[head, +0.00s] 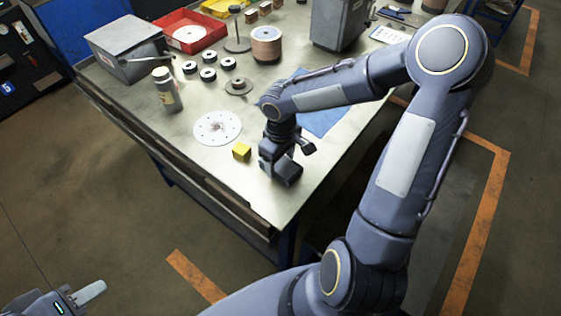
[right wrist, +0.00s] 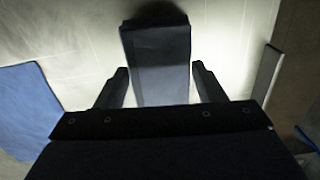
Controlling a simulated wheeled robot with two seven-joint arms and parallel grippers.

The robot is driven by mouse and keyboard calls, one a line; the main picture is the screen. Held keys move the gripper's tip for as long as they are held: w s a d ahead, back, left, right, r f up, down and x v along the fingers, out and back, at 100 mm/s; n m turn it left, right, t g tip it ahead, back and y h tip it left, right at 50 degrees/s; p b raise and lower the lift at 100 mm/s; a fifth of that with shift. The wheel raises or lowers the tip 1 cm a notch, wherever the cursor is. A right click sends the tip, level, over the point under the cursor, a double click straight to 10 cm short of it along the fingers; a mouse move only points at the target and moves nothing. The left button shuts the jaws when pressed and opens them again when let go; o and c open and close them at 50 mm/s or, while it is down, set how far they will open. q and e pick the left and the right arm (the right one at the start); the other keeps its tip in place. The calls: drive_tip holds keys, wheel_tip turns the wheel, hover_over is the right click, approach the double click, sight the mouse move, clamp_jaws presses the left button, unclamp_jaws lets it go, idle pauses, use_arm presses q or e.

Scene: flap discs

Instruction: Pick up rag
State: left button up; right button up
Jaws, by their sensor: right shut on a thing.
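In the head view my right gripper (head: 285,160) points down at the front right edge of the table, and the rag is hard to tell apart from the dark fingers there. Whether the rag touches the tabletop is unclear. My left gripper (head: 85,293) is low at the left, away from the table, only partly in view, and its opening cannot be told.
On the table (head: 230,180), a yellow block (head: 242,152) and a white disc (head: 217,128) lie left of my right gripper. A blue cloth (head: 325,117) lies behind it.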

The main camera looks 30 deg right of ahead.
drive_tip(key=shift+r, duration=0.45)
drive_tip(key=w+a+r+b, duration=0.2)
drive_tip(key=w+a+r, duration=0.2)
drive_tip(key=a+r, duration=0.7)
drive_tip(key=shift+a+r, duration=0.35)
drive_tip(key=shift+a, duration=0.85)
drive_tip(key=shift+o, duration=1.3)
drive_tip(key=shift+c, duration=0.7)
